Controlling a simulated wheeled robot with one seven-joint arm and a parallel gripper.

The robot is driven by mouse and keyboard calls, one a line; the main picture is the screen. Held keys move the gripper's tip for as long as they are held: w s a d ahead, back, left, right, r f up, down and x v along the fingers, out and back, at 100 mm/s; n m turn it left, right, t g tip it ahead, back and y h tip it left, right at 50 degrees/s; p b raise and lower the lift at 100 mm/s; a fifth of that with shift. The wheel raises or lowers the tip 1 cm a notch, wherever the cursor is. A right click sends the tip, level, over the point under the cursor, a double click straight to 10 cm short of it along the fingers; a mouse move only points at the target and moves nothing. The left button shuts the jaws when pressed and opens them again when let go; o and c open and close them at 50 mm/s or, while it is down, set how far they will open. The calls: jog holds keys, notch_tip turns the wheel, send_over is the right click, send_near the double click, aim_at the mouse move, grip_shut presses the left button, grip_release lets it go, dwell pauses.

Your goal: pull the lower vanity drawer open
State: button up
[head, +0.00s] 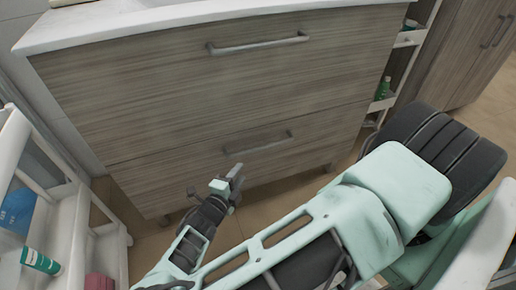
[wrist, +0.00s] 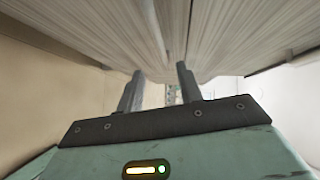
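The wood-grain vanity has an upper drawer (head: 150,90) and a lower drawer (head: 170,175). The lower drawer looks shut, its front about flush with the upper one. Its grey bar handle (head: 258,144) runs across the upper part of its front. My gripper (head: 214,180) is in front of the lower drawer, below and left of the handle and apart from it. In the wrist view my gripper (wrist: 160,78) has its two fingers spread with nothing between them. Wood-grain surface (wrist: 90,35) fills the top of that view. I cannot make out the handle there.
The upper drawer has its own bar handle (head: 258,44) under the white countertop (head: 130,22). A white cart (head: 75,215) with bottles and a tube stands at the left. A narrow open shelf (head: 390,85) stands right of the vanity. Tan floor (head: 140,240) shows below.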

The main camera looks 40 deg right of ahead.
aim_at(258, 149)
jog(key=b+x, duration=0.2)
jog(key=x, duration=1.2)
jog(key=shift+w+d, duration=0.2)
jog(key=shift+d, duration=0.1)
grip_shut()
